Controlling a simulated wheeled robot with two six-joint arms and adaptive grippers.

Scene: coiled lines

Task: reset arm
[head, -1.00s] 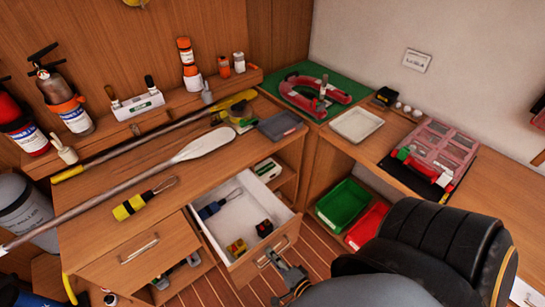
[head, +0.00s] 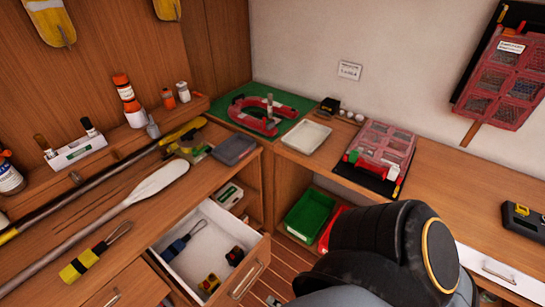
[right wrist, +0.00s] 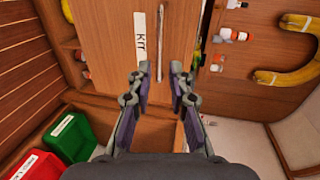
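My right gripper (right wrist: 158,88) shows in the right wrist view with its two fingers apart and nothing between them. Beyond the fingers is a wooden front with a KIT label (right wrist: 140,36) and a metal handle (right wrist: 160,42). In the head view my right arm's dark, rounded links fill the lower right middle, in front of the desk and bins. Only a small grey piece of the right gripper may show at the bottom edge there. My left gripper is in neither current view.
An open white drawer (head: 207,237) juts out below the counter (head: 150,215). A green bin (head: 311,214) and a red bin (head: 329,229) sit below the desk (head: 450,185). A paddle (head: 150,188) lies on the counter. A red organizer (head: 382,147) lies on the desk.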

